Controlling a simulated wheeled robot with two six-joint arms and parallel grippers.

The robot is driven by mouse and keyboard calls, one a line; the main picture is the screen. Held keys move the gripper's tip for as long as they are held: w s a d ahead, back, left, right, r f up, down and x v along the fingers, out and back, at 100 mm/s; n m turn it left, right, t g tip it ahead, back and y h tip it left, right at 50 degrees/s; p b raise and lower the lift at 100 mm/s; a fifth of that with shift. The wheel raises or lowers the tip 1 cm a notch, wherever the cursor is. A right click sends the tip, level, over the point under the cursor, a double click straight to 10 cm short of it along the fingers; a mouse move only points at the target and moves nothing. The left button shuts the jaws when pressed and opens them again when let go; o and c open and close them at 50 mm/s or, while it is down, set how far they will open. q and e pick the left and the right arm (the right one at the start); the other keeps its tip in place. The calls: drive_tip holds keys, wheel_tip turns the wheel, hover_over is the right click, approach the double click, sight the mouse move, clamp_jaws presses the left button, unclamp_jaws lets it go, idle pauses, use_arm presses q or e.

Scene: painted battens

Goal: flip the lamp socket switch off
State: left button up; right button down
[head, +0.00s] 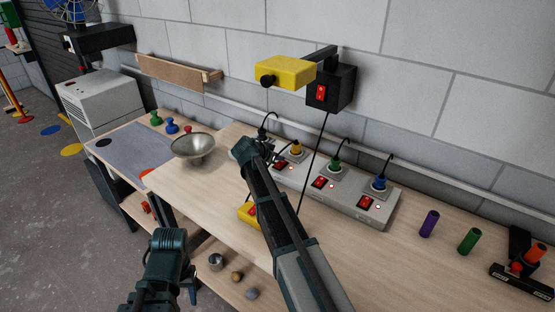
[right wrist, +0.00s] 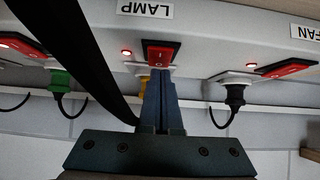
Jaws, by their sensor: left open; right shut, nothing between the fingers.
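The long pale power strip (head: 343,207) lies on the bench against the wall with several plugs in it. In the right wrist view, upside down, the red lamp socket switch (right wrist: 159,54) sits beside the LAMP label (right wrist: 145,9). Its small red light (right wrist: 127,52) is lit. My right gripper (right wrist: 160,75) is shut and empty, its fingertips at the switch's near edge; contact is unclear. My left gripper (head: 170,285) is open, low at the bench's front, away from the strip.
A yellow plug (head: 296,149), a green plug (head: 336,165) and a blue plug (head: 379,182) stand up from the strip. The FAN switch (right wrist: 290,69) is a neighbour. A metal bowl (head: 193,147) stands left; purple (head: 429,223) and green (head: 468,241) cylinders stand right.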

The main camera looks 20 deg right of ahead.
drive_tip(key=shift+f, duration=0.15)
drive_tip(key=shift+w+d+f+b, duration=0.1)
drive_tip(key=shift+f+b, duration=0.25)
drive_tip(key=shift+d+r, duration=0.1)
idle(0.3)
drive_tip(key=shift+w+d+r+p, duration=0.15)
drive_tip(key=shift+w+d+p, duration=0.25)
drive_tip(key=shift+d, duration=0.25)
drive_tip(key=shift+r, duration=0.1)
